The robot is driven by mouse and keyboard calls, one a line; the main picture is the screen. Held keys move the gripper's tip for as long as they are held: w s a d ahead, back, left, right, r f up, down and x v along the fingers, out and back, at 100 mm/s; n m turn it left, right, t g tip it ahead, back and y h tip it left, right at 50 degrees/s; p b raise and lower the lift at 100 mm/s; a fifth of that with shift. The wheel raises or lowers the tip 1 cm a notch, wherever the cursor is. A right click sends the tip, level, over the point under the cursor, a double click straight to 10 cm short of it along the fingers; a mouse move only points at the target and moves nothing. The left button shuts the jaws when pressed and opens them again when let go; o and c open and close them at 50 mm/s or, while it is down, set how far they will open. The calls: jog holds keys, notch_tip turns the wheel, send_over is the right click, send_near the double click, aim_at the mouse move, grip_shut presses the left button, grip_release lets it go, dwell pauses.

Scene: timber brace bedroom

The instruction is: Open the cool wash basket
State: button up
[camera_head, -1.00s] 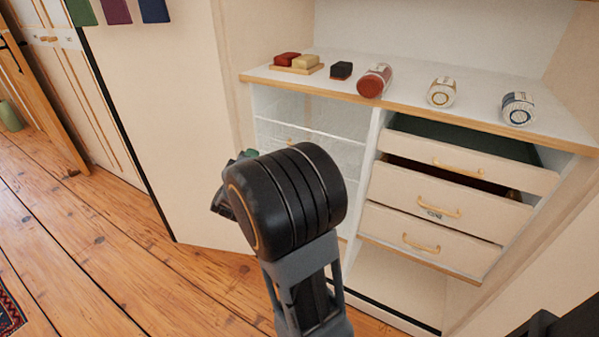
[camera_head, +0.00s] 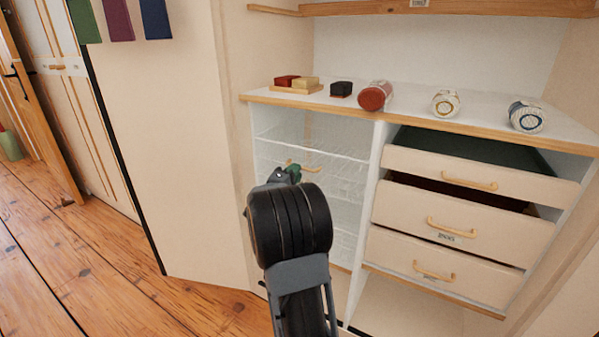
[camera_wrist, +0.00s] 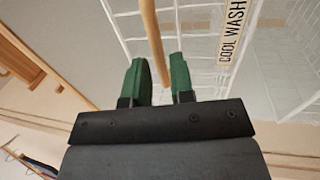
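The cool wash basket is a white wire basket (camera_head: 335,150) in the left bay of the cabinet, with a pale wooden handle (camera_head: 311,168) on its front. It looks pushed in. In the wrist view, its "COOL WASH" label (camera_wrist: 231,32) is beside the wooden bar handle (camera_wrist: 153,40). My gripper (camera_wrist: 160,62) has green fingers, which stand apart, with the handle showing between them; firm contact is not visible. In the head view my gripper (camera_head: 287,174) is in front of the handle, partly hidden by my wrist.
More wire baskets lie below. To the right, three cream drawers (camera_head: 462,238) stand out by differing amounts. The white countertop (camera_head: 420,112) holds soap-like blocks (camera_head: 297,84), a dark block (camera_head: 341,89) and several jars (camera_head: 446,103). A cream side panel (camera_head: 175,150) stands left; wooden floor is open there.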

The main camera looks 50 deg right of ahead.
jog(key=shift+b+x, duration=0.3)
jog(key=shift+x, duration=1.3)
grip_shut()
